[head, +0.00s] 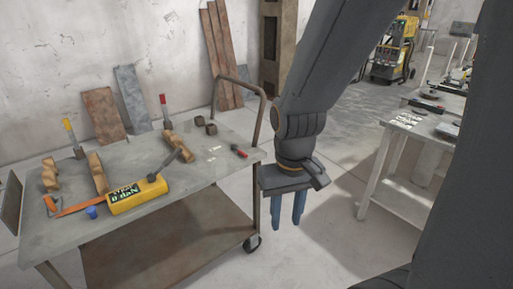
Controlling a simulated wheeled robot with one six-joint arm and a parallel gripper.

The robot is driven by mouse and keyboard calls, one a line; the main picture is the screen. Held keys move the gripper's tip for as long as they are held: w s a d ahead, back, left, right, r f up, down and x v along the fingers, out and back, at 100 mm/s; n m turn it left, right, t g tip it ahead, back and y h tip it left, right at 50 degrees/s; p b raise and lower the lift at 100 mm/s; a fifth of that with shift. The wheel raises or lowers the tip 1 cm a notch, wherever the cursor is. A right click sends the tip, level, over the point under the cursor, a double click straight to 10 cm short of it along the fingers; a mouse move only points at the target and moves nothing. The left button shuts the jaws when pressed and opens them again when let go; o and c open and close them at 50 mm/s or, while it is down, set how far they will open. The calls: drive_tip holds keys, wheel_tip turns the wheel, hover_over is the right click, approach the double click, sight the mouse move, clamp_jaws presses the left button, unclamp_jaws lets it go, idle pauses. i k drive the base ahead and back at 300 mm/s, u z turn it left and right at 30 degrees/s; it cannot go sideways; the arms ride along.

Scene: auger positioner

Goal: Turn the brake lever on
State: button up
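A yellow box-like device (130,198) with a dark label lies on the grey cart top. A dark lever (167,167) with a rounded end rises from it, tilted up to the right. This may be the brake lever; I cannot tell for sure, nor which position counts as on. My gripper (287,222) hangs beyond the cart's right end, its two blue fingers pointing down. The fingers are apart with nothing between them. My gripper is well to the right of the lever and does not touch it.
Wooden blocks (97,172), an orange tool (80,205) and a blue cup (91,212) lie near the device. A white table (375,185) stands right.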

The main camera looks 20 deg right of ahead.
sight(233, 146)
drive_tip(key=z, duration=0.35)
drive_tip(key=i, duration=1.15)
drive_tip(key=u, duration=0.5)
